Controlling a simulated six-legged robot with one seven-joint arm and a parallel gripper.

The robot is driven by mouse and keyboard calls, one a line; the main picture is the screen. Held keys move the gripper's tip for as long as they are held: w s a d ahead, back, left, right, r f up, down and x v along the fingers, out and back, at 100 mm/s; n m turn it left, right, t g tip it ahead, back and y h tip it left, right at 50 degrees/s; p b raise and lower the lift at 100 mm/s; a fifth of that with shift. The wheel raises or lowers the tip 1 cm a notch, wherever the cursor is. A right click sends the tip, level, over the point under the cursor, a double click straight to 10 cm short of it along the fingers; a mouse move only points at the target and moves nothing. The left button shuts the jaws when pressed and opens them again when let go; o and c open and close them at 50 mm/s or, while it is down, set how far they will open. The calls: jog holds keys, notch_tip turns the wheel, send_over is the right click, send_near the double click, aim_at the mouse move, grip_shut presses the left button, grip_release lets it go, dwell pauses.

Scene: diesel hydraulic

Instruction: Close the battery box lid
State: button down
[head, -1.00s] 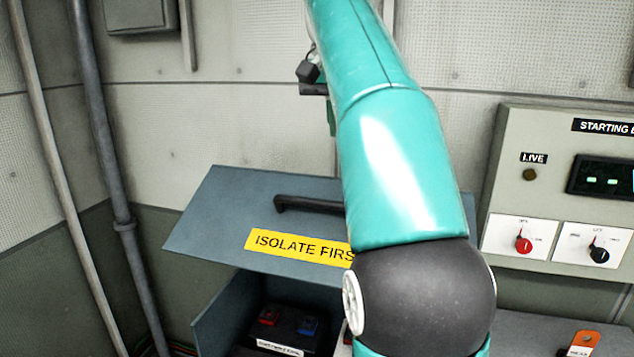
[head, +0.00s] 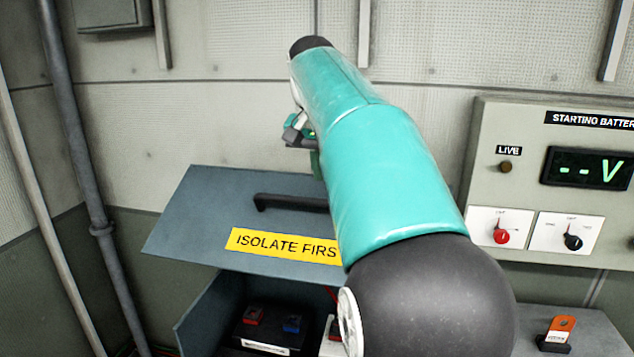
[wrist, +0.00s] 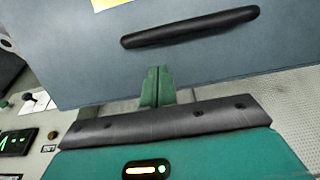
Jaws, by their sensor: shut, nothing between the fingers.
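The battery box lid (head: 200,205) is a blue-grey panel standing open and tilted above the box (head: 205,315). It carries a black bar handle (head: 285,203) and a yellow "ISOLATE FIRST" label (head: 280,246). My arm hides the lid's right part. In the wrist view the lid (wrist: 80,60), with its handle (wrist: 190,27), fills the upper part. My gripper (wrist: 157,72) is shut and empty, its green fingers overlapping the lid's edge in the picture; contact cannot be told. In the head view my gripper (head: 316,163) shows only partly, by the lid's upper edge.
Inside the box is a dark battery (head: 270,330) with red and blue terminals. A "STARTING BATTERY" panel (head: 490,180) with knobs and a display is on the right. An orange-handled switch (head: 558,330) sits below it. Pipes (head: 75,140) run down the left wall.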

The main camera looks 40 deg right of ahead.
jog(key=shift+s+a+f, duration=0.4)
jog(key=shift+a+f, duration=0.15)
jog(key=shift+f, duration=0.55)
jog(key=shift+s+a+f, duration=0.1)
jog(key=shift+s+a, duration=0.05)
jog(key=shift+f, duration=0.15)
